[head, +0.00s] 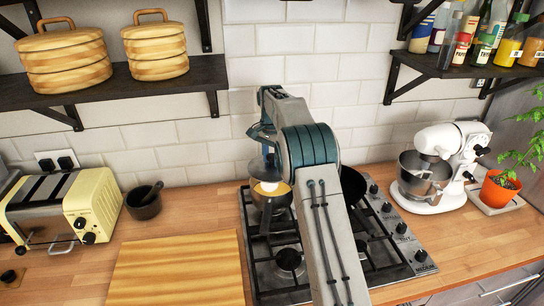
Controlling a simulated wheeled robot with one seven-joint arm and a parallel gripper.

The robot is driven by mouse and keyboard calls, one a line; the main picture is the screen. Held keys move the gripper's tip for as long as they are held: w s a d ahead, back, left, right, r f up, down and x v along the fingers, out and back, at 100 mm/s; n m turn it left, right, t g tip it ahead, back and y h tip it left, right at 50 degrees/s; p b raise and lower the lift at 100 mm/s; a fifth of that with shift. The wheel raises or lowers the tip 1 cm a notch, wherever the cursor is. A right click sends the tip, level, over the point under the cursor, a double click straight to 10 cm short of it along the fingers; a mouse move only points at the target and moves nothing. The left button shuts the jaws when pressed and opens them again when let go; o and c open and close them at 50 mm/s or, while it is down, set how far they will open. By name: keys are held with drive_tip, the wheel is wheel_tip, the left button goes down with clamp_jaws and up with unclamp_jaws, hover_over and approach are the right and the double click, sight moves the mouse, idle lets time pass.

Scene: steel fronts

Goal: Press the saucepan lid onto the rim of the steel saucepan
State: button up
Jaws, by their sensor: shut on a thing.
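The steel saucepan (284,212) stands on the back left of the gas hob, its dark handle (265,222) pointing toward me. Something pale and yellow shows inside it. My gripper (266,157) is above the saucepan, pointing down, shut on the saucepan lid (256,171). The lid is a greyish disc, roughly level, and appears to be just above the pan. My arm covers the right side of lid and pan, so I cannot tell whether the lid touches the rim.
A dark pan (352,186) sits behind my arm on the hob (262,262). A wooden board (178,270), black mortar (144,201) and yellow toaster (62,208) are left. A white stand mixer (446,165) and potted plant (501,188) are right. Shelves hang above both sides.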

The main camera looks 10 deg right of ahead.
sight(272, 164)
drive_tip(key=shift+f+b, duration=1.05)
drive_tip(key=shift+f, duration=1.05)
drive_tip(key=shift+f, duration=0.85)
drive_tip(key=o, duration=1)
